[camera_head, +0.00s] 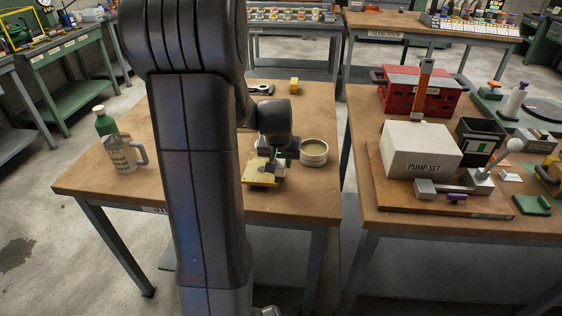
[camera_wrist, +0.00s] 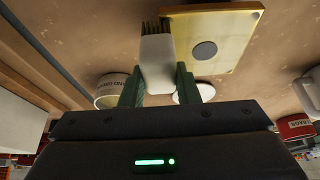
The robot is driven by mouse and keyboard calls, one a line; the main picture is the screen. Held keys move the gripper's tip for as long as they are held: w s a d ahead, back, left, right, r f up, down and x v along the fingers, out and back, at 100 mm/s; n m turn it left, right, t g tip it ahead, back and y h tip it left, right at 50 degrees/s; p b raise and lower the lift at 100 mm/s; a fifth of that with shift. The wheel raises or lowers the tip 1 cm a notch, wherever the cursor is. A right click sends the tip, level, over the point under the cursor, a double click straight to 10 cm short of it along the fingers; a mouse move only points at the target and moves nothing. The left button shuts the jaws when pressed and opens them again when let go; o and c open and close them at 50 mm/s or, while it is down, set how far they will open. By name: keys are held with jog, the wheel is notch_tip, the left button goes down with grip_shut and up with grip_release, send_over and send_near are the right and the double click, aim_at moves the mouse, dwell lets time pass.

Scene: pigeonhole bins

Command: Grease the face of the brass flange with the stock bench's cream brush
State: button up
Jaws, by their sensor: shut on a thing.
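My gripper (camera_wrist: 158,82) is shut on a brush with a cream-white handle (camera_wrist: 157,62) and dark bristles (camera_wrist: 153,27). The bristles are at the edge of the brass flange (camera_wrist: 235,28), a flat yellow plate with a grey round spot on its face. I cannot tell if they touch. In the head view the flange (camera_head: 258,181) lies near the front of the left bench (camera_head: 290,205), with my gripper (camera_head: 270,164) right over it, partly hidden by my arm. An open round tin (camera_head: 314,153) stands just right of the gripper.
A yellow block (camera_head: 294,85) and a dark item (camera_head: 262,89) lie at the back. Across a gap, the right bench holds a "PUMP SET" box (camera_head: 418,151) and a red toolbox (camera_head: 400,90).

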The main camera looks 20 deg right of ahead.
jog(key=r, duration=0.1)
jog(key=r+p, duration=0.1)
jog(key=r, duration=0.2)
jog(key=shift+w+a+p, duration=0.15)
jog(key=shift+a+p, duration=0.1)
jog(key=shift+p, duration=0.1)
jog(key=shift+r+p, duration=1.35)
jog(key=shift+r, duration=0.6)
